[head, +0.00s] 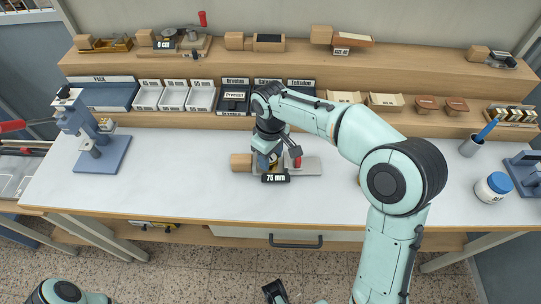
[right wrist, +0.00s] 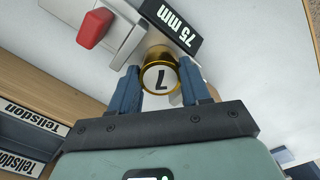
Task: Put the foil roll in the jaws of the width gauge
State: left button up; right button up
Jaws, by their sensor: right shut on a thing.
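The foil roll (right wrist: 160,78) is a short gold cylinder with a white end marked 7. In the right wrist view it stands between the two blue fingers of my right gripper (right wrist: 162,92), which is shut on it. In the head view my right gripper (head: 270,163) is at the width gauge (head: 308,166), a metal tool with a red knob and a black 75 mm tag. The gauge also shows in the right wrist view (right wrist: 128,35). The roll is right beside the tag; whether both jaws touch it is hidden. A dark part at the bottom edge may be my left gripper (head: 275,291).
A wooden block (head: 241,162) sits at the gauge's left end. A blue press (head: 88,135) stands at the left. A white jar (head: 493,187) and a pen cup (head: 471,147) stand at the right. Bins and tools line the rear shelves. The white worktop (head: 180,180) is clear left of the gauge.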

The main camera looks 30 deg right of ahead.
aim_at(271, 158)
jog(key=shift+f, duration=0.2)
jog(key=o, duration=0.8)
jog(key=shift+r, duration=0.15)
notch_tip(271, 158, up, 12)
jog(key=shift+r+p, duration=0.1)
jog(key=shift+p, duration=1.15)
